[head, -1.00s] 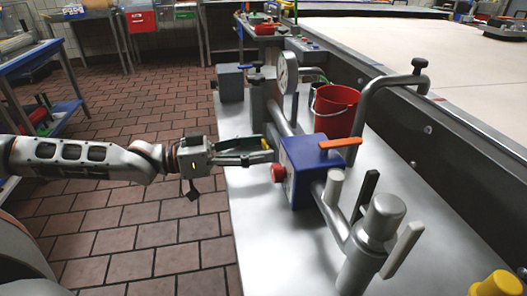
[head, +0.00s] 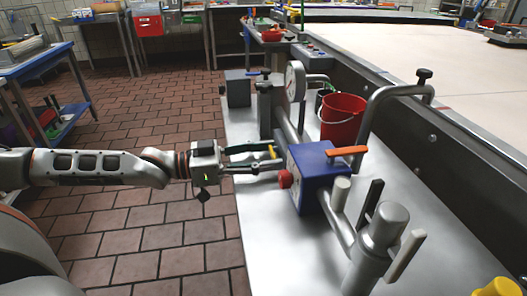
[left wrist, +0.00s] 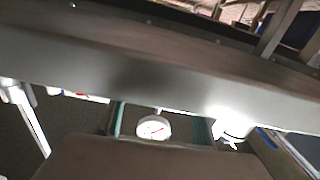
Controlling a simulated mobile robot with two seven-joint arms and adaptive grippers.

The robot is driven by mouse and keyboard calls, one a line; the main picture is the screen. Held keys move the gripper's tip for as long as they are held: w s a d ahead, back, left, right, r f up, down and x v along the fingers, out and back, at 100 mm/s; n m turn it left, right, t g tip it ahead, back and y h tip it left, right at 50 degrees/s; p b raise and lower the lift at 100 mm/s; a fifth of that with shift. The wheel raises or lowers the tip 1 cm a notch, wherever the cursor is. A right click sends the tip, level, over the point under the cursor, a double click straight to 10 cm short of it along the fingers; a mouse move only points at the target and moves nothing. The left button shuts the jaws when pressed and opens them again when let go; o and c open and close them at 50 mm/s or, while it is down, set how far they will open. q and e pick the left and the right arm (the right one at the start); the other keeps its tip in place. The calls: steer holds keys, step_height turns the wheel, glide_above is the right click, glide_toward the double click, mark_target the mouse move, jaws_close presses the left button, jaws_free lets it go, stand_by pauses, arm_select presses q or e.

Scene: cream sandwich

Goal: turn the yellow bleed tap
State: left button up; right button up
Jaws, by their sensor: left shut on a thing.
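A small yellow piece, which looks like the yellow bleed tap (head: 271,152), shows at the tips of my left gripper (head: 274,158), just left of the blue valve box (head: 318,172). The gripper reaches in level from the left. Its fingers are shut on this piece, which they mostly hide. A red knob (head: 285,179) on the box sits just below the fingertips. In the left wrist view the green-edged fingers stand on either side of a white gauge (left wrist: 153,127), and the tap cannot be made out. My right gripper is not in view.
An orange lever (head: 346,151) tops the box. A dial gauge (head: 294,82), red bucket (head: 341,117) and bent grey pipe (head: 376,108) stand behind it. Grey upright handles (head: 405,255) and a yellow object (head: 497,288) are at the front right.

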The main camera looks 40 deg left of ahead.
mark_target(244, 159)
arm_select(q)
steer(key=shift+f+m, duration=0.1)
steer(key=shift+m, duration=0.2)
steer(key=o, duration=1.1)
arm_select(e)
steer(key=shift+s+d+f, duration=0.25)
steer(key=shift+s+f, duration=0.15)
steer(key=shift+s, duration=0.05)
arm_select(q)
steer(key=shift+v, duration=0.8)
steer(key=shift+s+a, duration=0.4)
steer(key=shift+s, duration=0.45)
steer(key=shift+s+a, duration=0.5)
steer(key=shift+a, duration=0.25)
steer(key=shift+v, duration=3.45)
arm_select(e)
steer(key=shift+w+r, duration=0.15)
